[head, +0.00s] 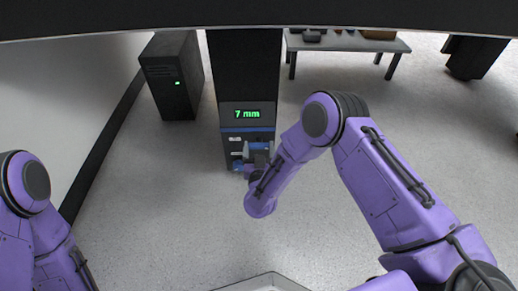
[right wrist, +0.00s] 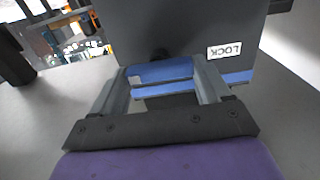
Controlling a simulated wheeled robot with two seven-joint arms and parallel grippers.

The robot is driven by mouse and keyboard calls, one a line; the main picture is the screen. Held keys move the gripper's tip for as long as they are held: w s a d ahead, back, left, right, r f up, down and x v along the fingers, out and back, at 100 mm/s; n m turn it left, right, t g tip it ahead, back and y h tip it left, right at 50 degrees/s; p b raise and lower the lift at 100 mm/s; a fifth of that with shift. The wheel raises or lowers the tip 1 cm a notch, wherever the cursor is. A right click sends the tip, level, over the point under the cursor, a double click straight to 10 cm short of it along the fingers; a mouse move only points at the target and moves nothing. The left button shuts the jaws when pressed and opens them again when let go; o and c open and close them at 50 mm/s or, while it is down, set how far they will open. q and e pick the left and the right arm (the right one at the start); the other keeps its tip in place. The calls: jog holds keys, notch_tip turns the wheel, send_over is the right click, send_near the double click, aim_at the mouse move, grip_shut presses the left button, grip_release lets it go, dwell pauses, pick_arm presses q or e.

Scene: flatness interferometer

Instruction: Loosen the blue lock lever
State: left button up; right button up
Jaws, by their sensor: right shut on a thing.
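The blue lock lever (right wrist: 162,72) lies across between the two grey fingers of my right gripper in the right wrist view. My right gripper (head: 250,158) is at the front of the dark column (head: 245,75), below its display, and is shut on the lever. In the head view the gripper and wrist partly hide the lever, so its exact angle is hard to tell.
The display (head: 246,114) on the column reads "7 mm" in green. A dark cabinet (head: 172,80) with a green light stands to the left. A grey bench (head: 350,43) stands at the back right. The floor around the column is clear.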

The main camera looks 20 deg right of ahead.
pick_arm(q)
jog(key=shift+w, duration=0.1)
pick_arm(e)
jog(key=m+p, duration=0.1)
jog(key=m, duration=0.2)
jog(key=shift+s+d+m+p, duration=0.1)
jog(key=shift+m+p, duration=0.25)
jog(key=shift+m, duration=0.05)
jog(key=m+p, duration=0.1)
jog(key=m, duration=0.3)
jog(key=shift+m, duration=0.3)
jog(key=m+p, duration=0.1)
jog(key=m, duration=0.3)
jog(key=shift+d+f, duration=0.1)
jog(key=shift+f, duration=0.05)
pick_arm(q)
jog(key=w+r+n+t, duration=0.1)
jog(key=w+r+n+t+y, duration=0.1)
jog(key=w, duration=0.1)
jog(key=w+r+n+t, duration=0.1)
jog(key=shift+w+a+r+n+t+y+p, duration=0.15)
jog(key=shift+a+r+n+t+y+p, duration=0.15)
jog(key=shift+r+n+t+y, duration=0.1)
pick_arm(e)
jog(key=m, duration=0.4)
jog(key=shift+f+m, duration=0.1)
jog(key=shift+m, duration=0.2)
jog(key=shift+s, duration=0.1)
